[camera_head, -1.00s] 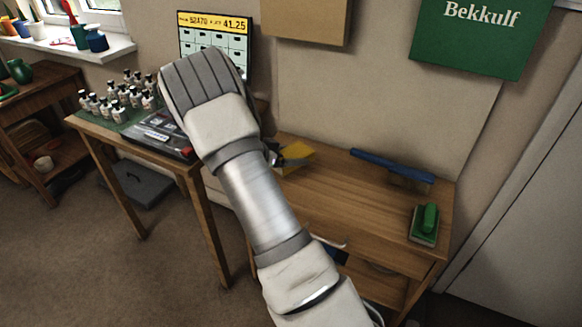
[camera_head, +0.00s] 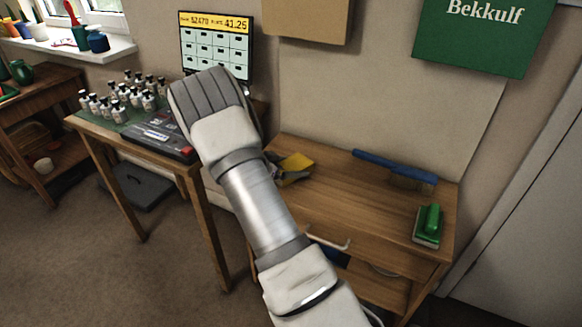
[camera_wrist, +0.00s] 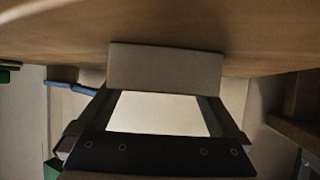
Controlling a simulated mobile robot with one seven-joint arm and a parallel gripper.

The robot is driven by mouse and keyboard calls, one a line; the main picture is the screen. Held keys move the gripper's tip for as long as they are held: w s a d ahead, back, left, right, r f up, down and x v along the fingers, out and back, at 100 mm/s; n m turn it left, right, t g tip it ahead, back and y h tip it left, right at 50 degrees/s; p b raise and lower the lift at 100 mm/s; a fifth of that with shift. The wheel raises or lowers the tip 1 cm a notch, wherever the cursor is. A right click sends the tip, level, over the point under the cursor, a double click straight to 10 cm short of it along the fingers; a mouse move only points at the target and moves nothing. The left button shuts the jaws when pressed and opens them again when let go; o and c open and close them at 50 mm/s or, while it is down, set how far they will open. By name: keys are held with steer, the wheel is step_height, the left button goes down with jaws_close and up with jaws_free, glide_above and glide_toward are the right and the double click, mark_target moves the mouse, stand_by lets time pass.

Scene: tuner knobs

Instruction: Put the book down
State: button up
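In the wrist view, a plain grey-brown block-shaped thing, which I take to be the book (camera_wrist: 165,68), sits across the tips of my gripper (camera_wrist: 165,93). The two dark fingers are spread apart and meet it near its two ends. It appears held between them, with its upper edge against or close to the wooden surface (camera_wrist: 250,35) at the top of that view. I cannot tell whether they touch. In the head view my arm hides the fingers and the book.
The wooden desk (camera_head: 345,210) holds a yellow and grey item (camera_head: 295,164), a long blue-handled brush (camera_head: 395,167) and a green-handled block (camera_head: 429,225). The desk's middle is clear. On the left, a table bears several bottles (camera_head: 130,92) and a dark device (camera_head: 160,133). A screen (camera_head: 216,45) stands behind.

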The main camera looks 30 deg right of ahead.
steer(key=shift+r, duration=0.15)
steer(key=shift+a+r+p, duration=0.15)
steer(key=shift+a+p, duration=0.1)
steer(key=shift+p, duration=0.1)
steer(key=p+v, duration=0.2)
steer(key=v, duration=0.9)
steer(key=shift+s+a, duration=0.1)
steer(key=shift+a, duration=0.05)
steer(key=s+a+r+n+y, duration=0.3)
steer(key=s+r, duration=0.4)
steer(key=s+a+r+n+y, duration=0.2)
steer(key=s+r+n+y, duration=0.1)
steer(key=s+r, duration=0.45)
steer(key=s+a+r+n+t+y, duration=0.2)
steer(key=s+a+r+n+y, duration=0.1)
steer(key=s+a+n, duration=0.2)
steer(key=s+a+r+n+t+y, duration=0.2)
steer(key=s+a+r+n+y, duration=0.1)
steer(key=s, duration=0.6)
steer(key=shift+a+r+n, duration=0.45)
steer(key=shift+a+n, duration=0.75)
steer(key=shift+a, duration=0.05)
steer(key=shift+r, duration=0.1)
step_height(320, 180, up, 22)
steer(key=p, duration=2.2)
steer(key=shift+r+p, duration=0.2)
steer(key=shift+p, duration=0.15)
